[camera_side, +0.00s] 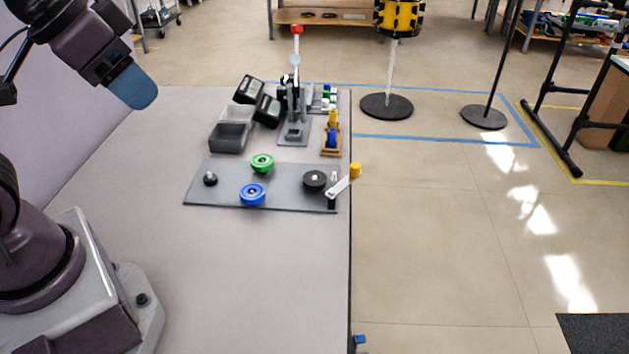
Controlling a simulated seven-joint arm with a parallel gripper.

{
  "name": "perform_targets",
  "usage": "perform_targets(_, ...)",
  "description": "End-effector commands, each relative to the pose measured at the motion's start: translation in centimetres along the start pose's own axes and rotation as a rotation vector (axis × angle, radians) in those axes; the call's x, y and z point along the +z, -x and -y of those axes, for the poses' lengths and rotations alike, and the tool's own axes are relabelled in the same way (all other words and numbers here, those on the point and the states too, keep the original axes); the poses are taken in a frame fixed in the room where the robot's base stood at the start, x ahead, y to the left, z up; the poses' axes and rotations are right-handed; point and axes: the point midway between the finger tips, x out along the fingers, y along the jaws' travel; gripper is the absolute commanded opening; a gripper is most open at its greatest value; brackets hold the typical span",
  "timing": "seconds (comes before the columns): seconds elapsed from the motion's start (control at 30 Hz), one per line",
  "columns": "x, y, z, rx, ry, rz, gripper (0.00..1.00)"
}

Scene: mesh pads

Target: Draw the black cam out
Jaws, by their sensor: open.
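The black cam (315,180) is a dark round disc with a pale centre. It sits near the right end of a grey plate (225,193) on the table, close beside a white crank arm (342,186) with a yellow knob (355,170). I cannot tell whether the cam and the crank touch. My gripper (140,95) is at the upper left, raised well away from the cam. One blue finger pad shows; the other finger is hidden. It is open, and nothing shows in it.
On the plate are a green disc (262,163), a blue disc (253,194) and a small dark post (210,179). Behind stand grey bins (229,137), a grey lever press (297,130) and a wooden holder (331,142). The front table (250,290) is clear.

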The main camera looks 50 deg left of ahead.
Motion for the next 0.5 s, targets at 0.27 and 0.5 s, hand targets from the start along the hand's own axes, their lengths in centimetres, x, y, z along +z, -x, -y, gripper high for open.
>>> perform_targets(0.27, 0.0, 0.0, 0.0, 0.0, 0.0, 0.0, 0.57)
perform_targets(0.5, 0.0, -2.5, 0.5, -0.016, 0.018, 0.128, 0.85)
